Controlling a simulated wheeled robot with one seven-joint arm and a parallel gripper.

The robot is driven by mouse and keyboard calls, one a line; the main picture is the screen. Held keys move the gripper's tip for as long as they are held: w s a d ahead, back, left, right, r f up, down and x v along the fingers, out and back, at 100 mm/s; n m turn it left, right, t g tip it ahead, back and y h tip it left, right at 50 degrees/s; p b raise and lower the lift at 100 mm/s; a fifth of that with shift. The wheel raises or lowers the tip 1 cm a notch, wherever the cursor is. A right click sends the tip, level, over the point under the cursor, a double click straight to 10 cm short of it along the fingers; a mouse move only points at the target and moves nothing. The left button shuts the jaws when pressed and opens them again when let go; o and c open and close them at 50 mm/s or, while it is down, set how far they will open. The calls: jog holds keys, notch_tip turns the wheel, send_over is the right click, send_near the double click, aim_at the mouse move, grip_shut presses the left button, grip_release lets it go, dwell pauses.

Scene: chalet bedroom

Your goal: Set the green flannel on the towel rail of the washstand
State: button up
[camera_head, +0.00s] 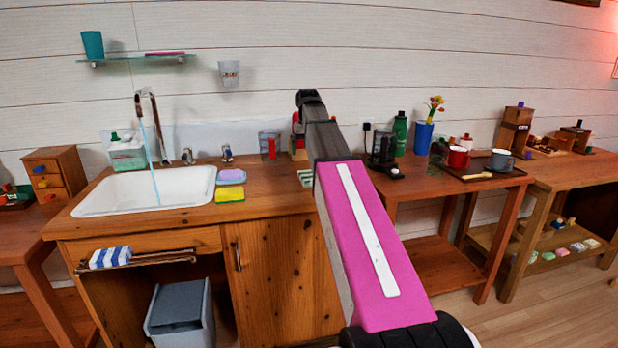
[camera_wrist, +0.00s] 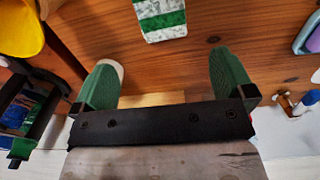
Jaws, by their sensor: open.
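The green flannel, striped green and white, lies folded on the wooden top of the washstand (camera_head: 262,208). In the head view only part of the flannel (camera_head: 305,178) shows beside my arm. In the wrist view the flannel (camera_wrist: 161,18) is at the top centre, just beyond my fingertips. My gripper (camera_wrist: 164,72) is open, with nothing between its two green fingers. In the head view the gripper is largely hidden by my arm. The towel rail (camera_head: 168,257) runs along the washstand's front below the basin. A blue-and-white striped cloth (camera_head: 110,257) hangs over its left part.
Water runs from the tap (camera_head: 150,105) into the white basin (camera_head: 140,192). A yellow sponge (camera_head: 229,195) and a lilac item in a dish (camera_head: 231,176) lie right of the basin. A grey bin (camera_head: 178,315) stands below. The rail's right part is bare.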

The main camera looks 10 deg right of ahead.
aim_at(308, 172)
jog(key=f, duration=0.9)
jog(key=shift+s+a+f, duration=0.1)
jog(key=shift+s+f, duration=0.05)
jog(key=shift+s, duration=0.1)
jog(key=c, duration=1.1)
